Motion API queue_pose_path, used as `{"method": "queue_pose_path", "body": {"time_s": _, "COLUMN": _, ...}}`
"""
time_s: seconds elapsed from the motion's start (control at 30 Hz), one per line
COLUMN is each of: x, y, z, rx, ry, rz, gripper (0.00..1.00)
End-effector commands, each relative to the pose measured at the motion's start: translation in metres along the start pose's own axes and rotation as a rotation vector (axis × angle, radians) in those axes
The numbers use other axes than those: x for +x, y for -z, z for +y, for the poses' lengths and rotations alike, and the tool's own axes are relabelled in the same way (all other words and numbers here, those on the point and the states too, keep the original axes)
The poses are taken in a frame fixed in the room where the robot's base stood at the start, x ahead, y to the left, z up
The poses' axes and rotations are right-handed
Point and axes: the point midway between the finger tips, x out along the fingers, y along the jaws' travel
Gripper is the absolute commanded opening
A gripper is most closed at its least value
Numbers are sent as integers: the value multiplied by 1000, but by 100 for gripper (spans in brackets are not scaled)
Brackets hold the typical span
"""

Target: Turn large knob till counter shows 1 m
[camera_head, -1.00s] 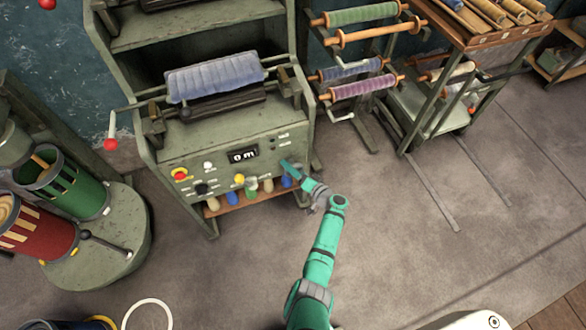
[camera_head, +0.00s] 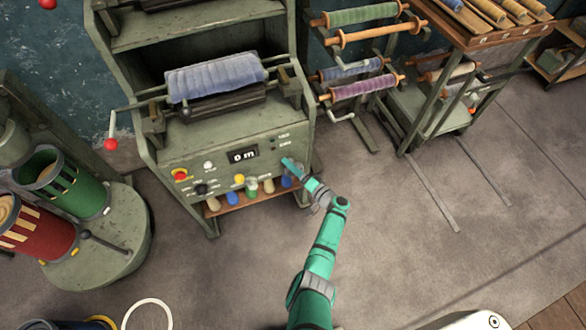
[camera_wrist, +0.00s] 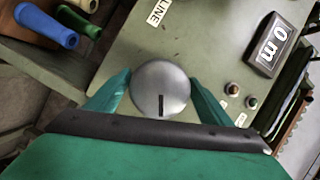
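The large round silver knob (camera_wrist: 160,88) with a dark index line is between my two fingertips in the wrist view. The line points down in that picture. The teal fingers lie along its left and right edges. Whether they press on it or stand just clear is not plain. In the head view my gripper (camera_head: 291,167) is at the right end of the machine's front panel and hides the knob. The counter (camera_head: 243,156) reads 0 m, and the wrist view also shows this counter (camera_wrist: 272,45) at upper right.
Left on the panel are a red button (camera_head: 180,174), a black knob (camera_head: 200,189) and a yellow button (camera_head: 239,179). Below is a shelf (camera_head: 258,196) with several coloured spools. Two small buttons lie near the right finger in the wrist view.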

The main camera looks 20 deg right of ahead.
Motion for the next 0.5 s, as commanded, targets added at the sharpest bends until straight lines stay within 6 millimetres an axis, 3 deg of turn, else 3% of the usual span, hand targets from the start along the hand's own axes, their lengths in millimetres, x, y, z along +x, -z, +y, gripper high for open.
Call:
{"method": "queue_pose_path", "body": {"time_s": 0.33, "x": -1, "y": 0, "z": 0, "rx": -1, "ry": 0, "rz": 1, "gripper": 82}}
{"method": "queue_pose_path", "body": {"time_s": 0.5, "x": -17, "y": 1, "z": 1, "rx": -2, "ry": -1, "rz": 3, "gripper": 82}}
